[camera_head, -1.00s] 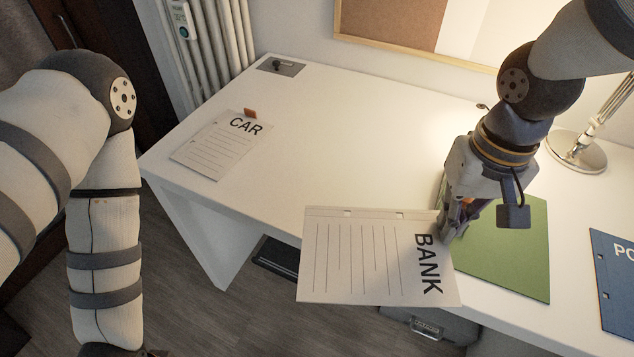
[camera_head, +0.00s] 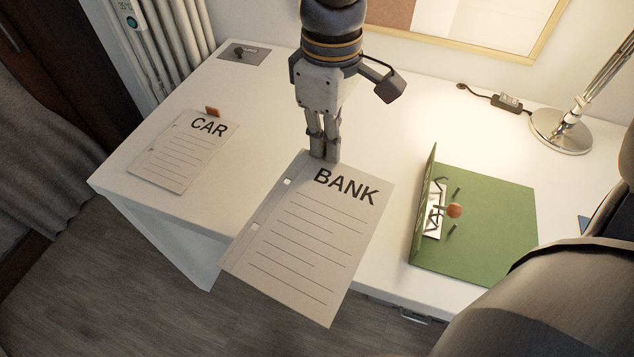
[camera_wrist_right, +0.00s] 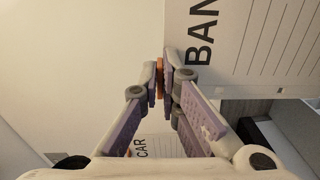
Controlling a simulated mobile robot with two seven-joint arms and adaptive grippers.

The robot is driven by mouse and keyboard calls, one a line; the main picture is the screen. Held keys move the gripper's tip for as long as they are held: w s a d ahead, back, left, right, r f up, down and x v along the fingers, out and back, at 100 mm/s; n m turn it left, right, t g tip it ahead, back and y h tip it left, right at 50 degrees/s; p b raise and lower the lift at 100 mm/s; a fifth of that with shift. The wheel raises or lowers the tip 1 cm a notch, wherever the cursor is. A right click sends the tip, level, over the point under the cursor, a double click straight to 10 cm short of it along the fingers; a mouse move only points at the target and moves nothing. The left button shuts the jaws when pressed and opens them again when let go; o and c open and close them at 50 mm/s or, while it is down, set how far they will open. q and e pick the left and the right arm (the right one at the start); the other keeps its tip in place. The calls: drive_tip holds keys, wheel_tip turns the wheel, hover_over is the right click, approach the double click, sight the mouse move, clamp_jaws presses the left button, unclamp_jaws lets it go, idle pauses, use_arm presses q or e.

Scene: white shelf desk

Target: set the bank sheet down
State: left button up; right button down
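The bank sheet (camera_head: 308,235) is a white lined page with BANK in dark letters and two holes along its left edge. My right gripper (camera_head: 323,155) is shut on the sheet's top edge, at an orange tab (camera_wrist_right: 160,78) seen between the fingertips in the wrist view. The sheet also shows in the wrist view (camera_wrist_right: 255,50). In the head view it covers the desk's front edge, with its lower part over the floor; I cannot tell its height above the desk. My left gripper is not in view.
A car sheet (camera_head: 180,155) with an orange tab lies on the white desk (camera_head: 255,120) at the left. An open green binder (camera_head: 500,220) with metal rings and an orange knob lies at the right. A lamp base (camera_head: 562,130) and a grey plate (camera_head: 244,53) are at the back.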

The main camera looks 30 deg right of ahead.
drive_tip(key=shift+d+r+n, duration=0.15)
drive_tip(key=shift+r+n, duration=0.1)
drive_tip(key=shift+n, duration=0.55)
drive_tip(key=w+d+f+b, duration=0.1)
drive_tip(key=w+d+f, duration=0.1)
drive_tip(key=w+f, duration=0.1)
drive_tip(key=w+d+f+b, duration=0.1)
drive_tip(key=w+d+f, duration=0.1)
drive_tip(key=w+f, duration=0.1)
drive_tip(key=w+d+f+b, duration=0.1)
drive_tip(key=w+d+f, duration=0.1)
drive_tip(key=w, duration=0.3)
drive_tip(key=shift+w+d+f, duration=0.25)
drive_tip(key=shift+w+f, duration=0.05)
drive_tip(key=shift+f, duration=0.3)
drive_tip(key=shift+w+d+f+b, duration=0.15)
drive_tip(key=shift+w+f+b, duration=0.05)
drive_tip(key=shift+f+b, duration=0.1)
drive_tip(key=f, duration=0.3)
drive_tip(key=shift+w+d+f, duration=0.1)
drive_tip(key=shift+w+f, duration=0.05)
drive_tip(key=shift+w, duration=0.05)
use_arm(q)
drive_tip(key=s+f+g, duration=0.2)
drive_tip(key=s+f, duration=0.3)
